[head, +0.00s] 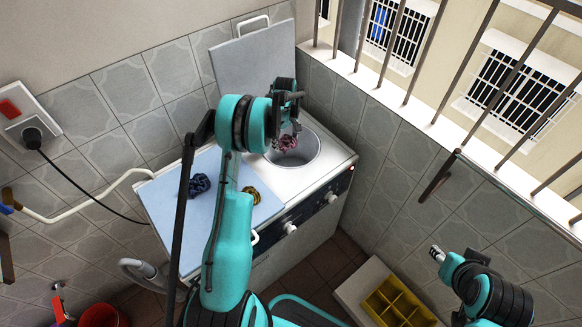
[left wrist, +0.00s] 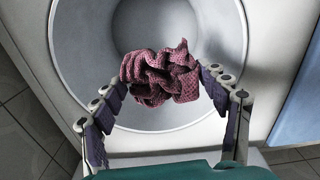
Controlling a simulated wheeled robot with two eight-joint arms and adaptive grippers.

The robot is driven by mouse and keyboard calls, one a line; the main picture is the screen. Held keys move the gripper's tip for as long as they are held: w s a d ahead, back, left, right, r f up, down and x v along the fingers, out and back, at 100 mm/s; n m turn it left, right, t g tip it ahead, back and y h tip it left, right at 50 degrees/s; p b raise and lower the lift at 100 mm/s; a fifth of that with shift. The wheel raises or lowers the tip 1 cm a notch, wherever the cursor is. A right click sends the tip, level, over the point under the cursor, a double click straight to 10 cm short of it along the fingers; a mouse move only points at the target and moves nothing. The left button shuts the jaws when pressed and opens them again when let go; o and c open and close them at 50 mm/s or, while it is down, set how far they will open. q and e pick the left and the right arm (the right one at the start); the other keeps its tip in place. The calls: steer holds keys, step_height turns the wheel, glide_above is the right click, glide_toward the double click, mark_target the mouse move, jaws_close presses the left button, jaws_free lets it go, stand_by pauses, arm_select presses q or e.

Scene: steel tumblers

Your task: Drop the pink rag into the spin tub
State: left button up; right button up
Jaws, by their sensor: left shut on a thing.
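The pink rag (head: 287,143) is crumpled and hangs in my left gripper (head: 290,127), over the open round spin tub (head: 309,152). In the left wrist view the rag (left wrist: 160,75) sits between the fingertips of my left gripper (left wrist: 165,88), which is shut on it. The tub's grey wall (left wrist: 85,65) surrounds the rag in that picture, with its opening below. How high the rag is above the rim is hard to tell. My right gripper (head: 437,254) is far off at the lower right, small and side-on; its opening cannot be made out.
A dark blue rag (head: 199,185) and a yellow rag (head: 251,195) lie on the pale blue lid (head: 165,205) left of the tub. A raised lid (head: 255,62) stands behind it. A yellow crate (head: 372,305) is at lower right. Window bars (head: 425,55) run along the right.

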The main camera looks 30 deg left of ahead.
arm_select(q)
steer(key=o, duration=1.1)
steer(key=shift+r, duration=0.1)
step_height(320, 180, up, 12)
steer(key=shift+f, duration=0.1)
